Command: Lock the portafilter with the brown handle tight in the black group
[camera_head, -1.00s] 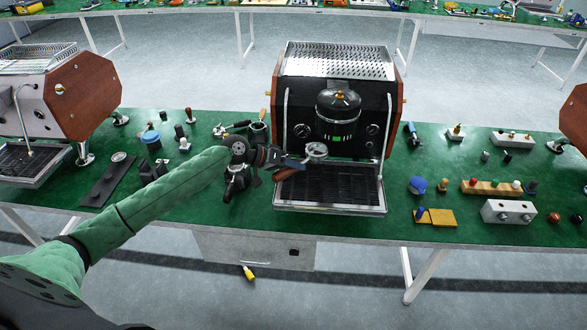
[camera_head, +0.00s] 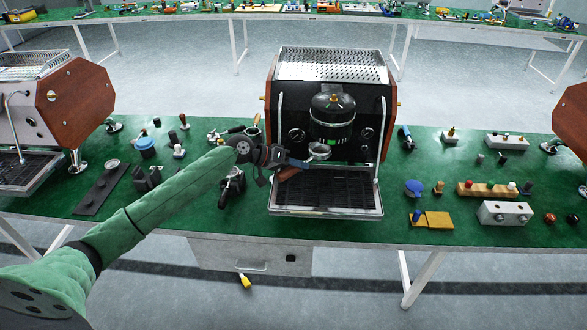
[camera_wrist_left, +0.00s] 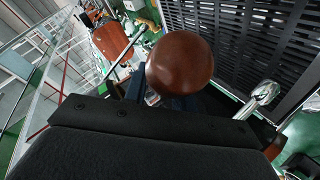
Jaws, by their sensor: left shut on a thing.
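The espresso machine (camera_head: 376,95) stands mid-table, with the black group (camera_head: 332,105) on its front. My left gripper (camera_head: 290,164) is shut on the portafilter, left of and below the group. The metal basket (camera_head: 320,151) of the portafilter points right. It is close under the group's lower left edge; whether they touch cannot be told. The brown handle (camera_head: 287,173) sticks out by the fingers, over the drip tray's left side. In the left wrist view the rounded brown handle end (camera_wrist_left: 180,63) fills the middle; the fingers are mostly hidden behind it. My right gripper is not in view.
The drip tray (camera_head: 325,211) lies below the held portafilter. A steel pipe (camera_head: 278,115) runs down the machine's left front, near my gripper. Small tools and a black mat (camera_head: 101,190) lie left. A blue round piece (camera_head: 413,187) and wooden blocks lie right.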

